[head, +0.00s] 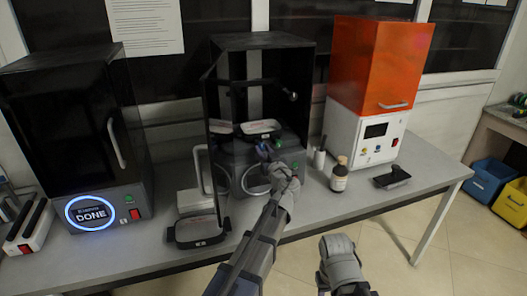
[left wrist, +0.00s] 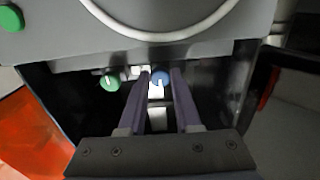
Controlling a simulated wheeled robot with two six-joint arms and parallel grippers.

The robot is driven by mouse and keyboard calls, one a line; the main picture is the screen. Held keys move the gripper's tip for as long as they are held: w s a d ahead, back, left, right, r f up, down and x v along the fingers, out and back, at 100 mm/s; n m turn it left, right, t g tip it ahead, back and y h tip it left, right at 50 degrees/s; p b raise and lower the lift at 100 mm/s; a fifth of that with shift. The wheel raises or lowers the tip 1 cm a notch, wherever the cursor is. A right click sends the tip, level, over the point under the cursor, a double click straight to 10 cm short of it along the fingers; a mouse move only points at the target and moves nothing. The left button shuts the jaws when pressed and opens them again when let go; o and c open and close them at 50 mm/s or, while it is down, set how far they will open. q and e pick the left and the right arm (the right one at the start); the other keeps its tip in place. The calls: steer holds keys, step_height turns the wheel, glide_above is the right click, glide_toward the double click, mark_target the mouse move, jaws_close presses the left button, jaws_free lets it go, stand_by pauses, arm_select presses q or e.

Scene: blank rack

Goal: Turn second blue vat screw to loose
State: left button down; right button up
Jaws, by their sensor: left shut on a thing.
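The blue vat screw (left wrist: 160,77) is a small round knob with a white mark in the left wrist view. My left gripper (left wrist: 159,82) has its two dark fingers on either side of it, shut on it. In the head view my left gripper (head: 266,152) reaches into the open black machine (head: 265,42), just below the vat (head: 260,128), and hides the screw. A green screw (left wrist: 110,82) is beside the blue one in the left wrist view. The right arm's grey link shows at the bottom of the head view; its fingers do not.
The open machine door with its handle (head: 199,170) stands left of my left arm. Another vat (head: 199,232) lies on the table (head: 310,214) in front. A closed machine (head: 65,125) showing DONE stands left.

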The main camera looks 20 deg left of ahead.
arm_select(q)
steer(key=c, duration=0.6)
jaws_free()
steer(key=shift+c, duration=0.2)
steer(key=v, duration=0.7)
steer(key=shift+s+d, duration=0.25)
steer(key=shift+s, duration=0.1)
